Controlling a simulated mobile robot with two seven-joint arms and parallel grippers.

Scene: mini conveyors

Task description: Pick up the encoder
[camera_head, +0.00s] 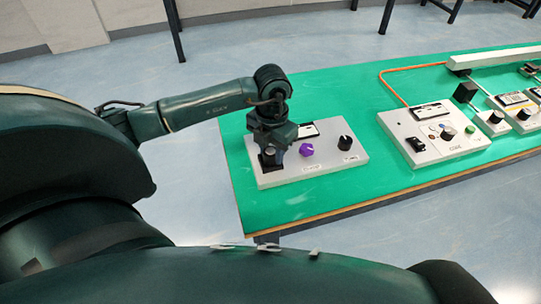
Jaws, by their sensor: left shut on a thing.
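A white control panel (315,178) lies near the left end of the green table. On it are a purple knob (306,149), a black knob (345,142) and small labels too blurred to read. My left gripper (269,158) points down at the panel's left side, left of the purple knob. It is shut on a dark part, mostly hidden by the fingers. I cannot tell for sure that this part is the encoder, nor whether it still touches the panel. My right gripper is not in view.
A second white panel (425,149) with a screen and buttons stands to the right on the green table (370,185). An orange cable (391,91) runs behind it. More small devices and a long pale bar (495,57) are at the far right. Green surface is clear between the panels.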

